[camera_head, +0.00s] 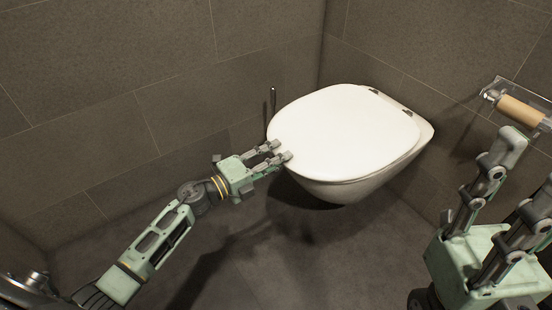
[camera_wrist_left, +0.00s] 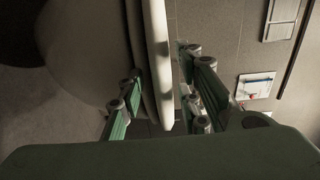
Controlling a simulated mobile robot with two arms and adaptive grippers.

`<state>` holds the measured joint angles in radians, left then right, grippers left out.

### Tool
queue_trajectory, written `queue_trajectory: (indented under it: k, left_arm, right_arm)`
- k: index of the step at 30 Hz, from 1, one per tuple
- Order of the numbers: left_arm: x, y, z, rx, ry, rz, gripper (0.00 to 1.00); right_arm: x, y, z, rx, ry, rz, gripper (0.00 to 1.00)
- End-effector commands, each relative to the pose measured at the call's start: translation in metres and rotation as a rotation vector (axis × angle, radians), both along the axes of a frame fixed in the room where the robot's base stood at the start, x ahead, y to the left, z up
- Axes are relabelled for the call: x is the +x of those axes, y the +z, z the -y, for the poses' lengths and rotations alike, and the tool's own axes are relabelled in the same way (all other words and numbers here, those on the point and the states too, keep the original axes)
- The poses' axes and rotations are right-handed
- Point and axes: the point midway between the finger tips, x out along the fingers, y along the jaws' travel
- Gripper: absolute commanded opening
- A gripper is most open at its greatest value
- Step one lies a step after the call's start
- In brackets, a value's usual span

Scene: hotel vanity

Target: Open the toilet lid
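The white toilet (camera_head: 350,186) hangs on the wall, and its lid (camera_head: 345,130) lies flat and closed on top. The hinges are at the far right end of the lid. My left gripper (camera_head: 280,151) is at the lid's near left edge. In the left wrist view the lid's rim (camera_wrist_left: 158,60) runs between the two separated fingers of this gripper (camera_wrist_left: 165,92). The fingers look apart from each other, one on each side of the rim; whether they touch it is unclear. My right gripper (camera_head: 530,165) is raised at the right, open and empty.
A toilet paper holder with a brown roll (camera_head: 521,111) is on the right wall, close above my right gripper. A thin dark handle (camera_head: 273,99) stands behind the toilet's left side. Tiled walls meet behind the toilet. The floor (camera_head: 300,260) in front is clear.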

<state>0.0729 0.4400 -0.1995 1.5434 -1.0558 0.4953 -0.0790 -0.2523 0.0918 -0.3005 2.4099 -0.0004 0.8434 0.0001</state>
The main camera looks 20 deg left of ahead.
Motion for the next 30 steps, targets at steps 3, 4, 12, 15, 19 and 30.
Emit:
queue_trajectory:
  k: [3, 4, 12, 15, 19, 30]
  left_arm:
    - [0.0, 0.0, 0.0, 0.0, 0.0, 0.0, 0.19]
    - [0.0, 0.0, 0.0, 0.0, 0.0, 0.0, 0.17]
    - [0.0, -0.001, 0.0, 0.001, 0.0, -0.001, 0.0]
    - [0.0, -0.001, 0.0, 0.001, 0.0, -0.001, 0.0]
    - [-0.001, -0.001, 0.0, 0.001, 0.0, -0.002, 0.0]
    - [0.0, 0.004, 0.0, 0.008, -0.001, -0.007, 0.0]
  right_arm:
    - [0.0, 0.0, 0.0, 0.0, 0.0, 0.001, 0.4]
    - [0.0, 0.0, 0.0, 0.0, 0.0, 0.001, 0.4]
    - [0.0, 0.0, 0.0, 0.0, 0.0, 0.001, 0.4]
    - [0.0, 0.0, 0.0, 0.001, 0.0, 0.002, 0.4]
    - [0.0, 0.0, 0.0, 0.001, 0.0, 0.002, 0.4]
    - [0.019, 0.0, -0.003, -0.022, -0.009, -0.092, 0.4]
